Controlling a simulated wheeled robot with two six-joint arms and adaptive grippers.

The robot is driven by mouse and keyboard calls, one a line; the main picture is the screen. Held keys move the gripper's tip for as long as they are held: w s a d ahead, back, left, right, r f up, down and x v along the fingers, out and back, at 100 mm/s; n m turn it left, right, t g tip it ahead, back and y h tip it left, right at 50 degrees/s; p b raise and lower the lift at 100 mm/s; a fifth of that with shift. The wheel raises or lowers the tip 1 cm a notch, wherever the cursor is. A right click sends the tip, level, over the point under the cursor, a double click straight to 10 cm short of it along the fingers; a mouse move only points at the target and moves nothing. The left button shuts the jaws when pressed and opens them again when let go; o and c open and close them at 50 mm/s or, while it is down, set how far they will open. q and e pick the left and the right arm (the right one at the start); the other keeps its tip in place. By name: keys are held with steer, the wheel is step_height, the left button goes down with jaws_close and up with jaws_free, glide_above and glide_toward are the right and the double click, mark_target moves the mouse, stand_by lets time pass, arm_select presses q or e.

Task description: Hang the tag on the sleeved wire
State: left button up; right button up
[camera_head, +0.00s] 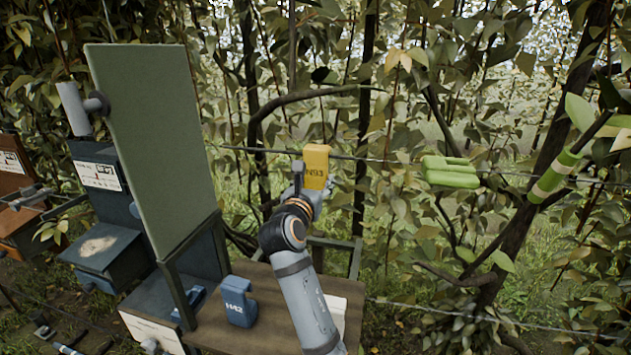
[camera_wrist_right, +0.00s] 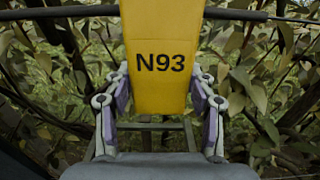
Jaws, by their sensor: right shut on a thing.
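The yellow tag (camera_head: 316,160), marked N93 in the wrist view (camera_wrist_right: 160,85), is upright in my right gripper (camera_head: 311,190). The gripper's fingers (camera_wrist_right: 160,103) are shut on the tag's lower sides. The sleeved wire (camera_head: 360,158) runs across behind the tag; its dark sleeve (camera_wrist_right: 60,12) shows on both sides of the tag near the top of the wrist view. The tag's upper part overlaps the wire in the head view. Its top is cut off in the wrist view, so I cannot tell whether it hooks over the sleeve. My left gripper is not in view.
A blue tag (camera_head: 240,303) marked H42 stands on the wooden table (camera_head: 262,338). A tall green panel (camera_head: 150,140) rises at the left. Green pieces (camera_head: 450,172) sit on the wire at the right, near a green-and-white banded piece (camera_head: 555,177). Branches and leaves surround the wire.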

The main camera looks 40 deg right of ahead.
steer(key=o, duration=1.6)
steer(key=shift+r, duration=0.1)
